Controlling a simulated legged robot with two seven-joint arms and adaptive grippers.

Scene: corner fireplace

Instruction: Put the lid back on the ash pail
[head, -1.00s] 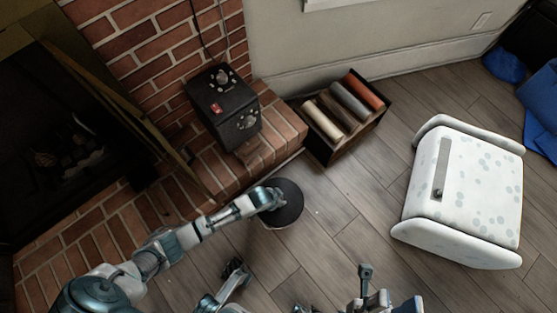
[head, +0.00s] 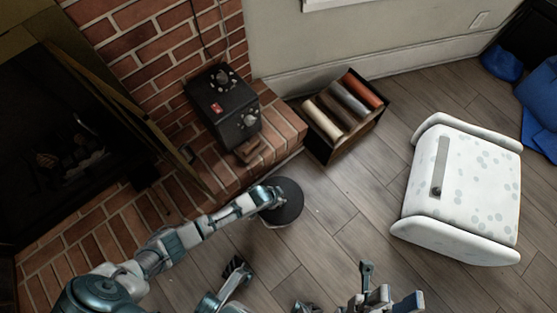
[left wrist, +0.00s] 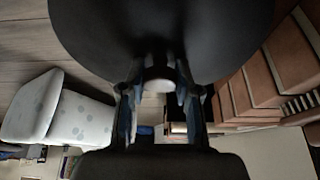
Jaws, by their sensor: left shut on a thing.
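My left gripper (head: 270,198) is shut on the dark round lid (head: 287,208), low near the front corner of the brick hearth. In the left wrist view, the fingers of my left gripper (left wrist: 158,95) close around a pale knob at the lid's edge as seen there, and the dark disc (left wrist: 160,25) fills the top. A thin pale edge shows below the lid in the head view. The ash pail itself cannot be made out; anything under the lid is hidden. My right gripper (head: 388,290) is at the bottom edge, empty, with its fingers apart.
A black box with knobs (head: 225,105) stands on the brick hearth (head: 285,125). A dark crate of coloured rolls (head: 322,145) stands beside it. A white spotted cabinet (head: 475,190) is at the right, with blue cloth (head: 540,105) behind it. Wooden floor between is clear.

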